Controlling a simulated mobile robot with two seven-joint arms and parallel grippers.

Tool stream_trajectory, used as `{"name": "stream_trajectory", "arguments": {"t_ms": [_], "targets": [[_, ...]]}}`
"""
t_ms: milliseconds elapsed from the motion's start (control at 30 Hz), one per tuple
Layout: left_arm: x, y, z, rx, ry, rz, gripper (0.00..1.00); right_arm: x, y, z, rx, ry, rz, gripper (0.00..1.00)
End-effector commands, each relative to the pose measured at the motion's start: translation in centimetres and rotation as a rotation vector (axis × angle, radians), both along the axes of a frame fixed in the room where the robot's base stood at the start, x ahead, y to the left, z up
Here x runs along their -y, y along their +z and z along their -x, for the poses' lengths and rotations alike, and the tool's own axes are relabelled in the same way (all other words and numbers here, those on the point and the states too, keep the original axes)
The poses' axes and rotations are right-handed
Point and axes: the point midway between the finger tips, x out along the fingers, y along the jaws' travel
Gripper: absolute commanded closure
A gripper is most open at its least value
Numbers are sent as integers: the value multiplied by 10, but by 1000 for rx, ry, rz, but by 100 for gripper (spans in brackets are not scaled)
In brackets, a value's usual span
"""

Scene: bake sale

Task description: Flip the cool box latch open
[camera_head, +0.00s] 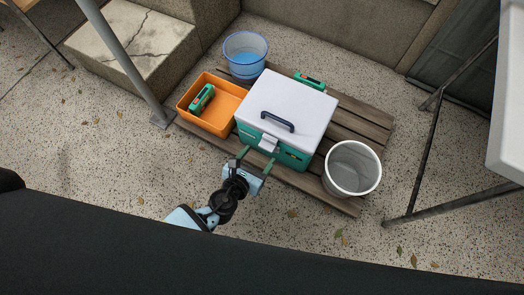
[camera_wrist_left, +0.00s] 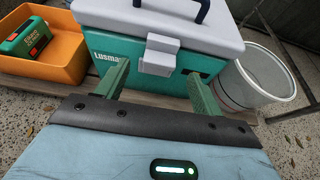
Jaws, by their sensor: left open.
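The cool box (camera_head: 284,106) has a green body, a pale grey lid and a dark carry handle (camera_head: 277,121), and stands on a wooden pallet. Its lid is shut. The grey latch (camera_head: 268,142) is on the front face and also shows in the left wrist view (camera_wrist_left: 159,57), lying down over the lid's edge. My left gripper (camera_head: 256,161) is open in front of the cool box. In the left wrist view its two green fingers (camera_wrist_left: 155,85) stand either side of the latch, apart from it as far as I can tell. My right gripper is not in view.
An orange tray (camera_head: 232,90) with a green device (camera_head: 201,98) is left of the cool box. A blue bucket (camera_head: 245,55) stands behind, and a white bin (camera_head: 351,168) at the right. The wooden pallet (camera_head: 365,119) lies underneath. Speckled floor in front is clear except for leaves.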

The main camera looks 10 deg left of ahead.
Motion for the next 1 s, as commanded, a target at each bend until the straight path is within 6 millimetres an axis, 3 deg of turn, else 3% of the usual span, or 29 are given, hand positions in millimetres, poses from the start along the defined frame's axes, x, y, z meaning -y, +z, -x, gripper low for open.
{"name": "stream_trajectory", "arguments": {"t_ms": [200,567,1000], "targets": [[7,-11,-22,-1,0,2,33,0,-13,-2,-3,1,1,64],[9,-11,-27,-1,0,2,33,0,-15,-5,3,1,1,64],[9,-12,-26,-2,0,2,88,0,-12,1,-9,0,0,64]]}}
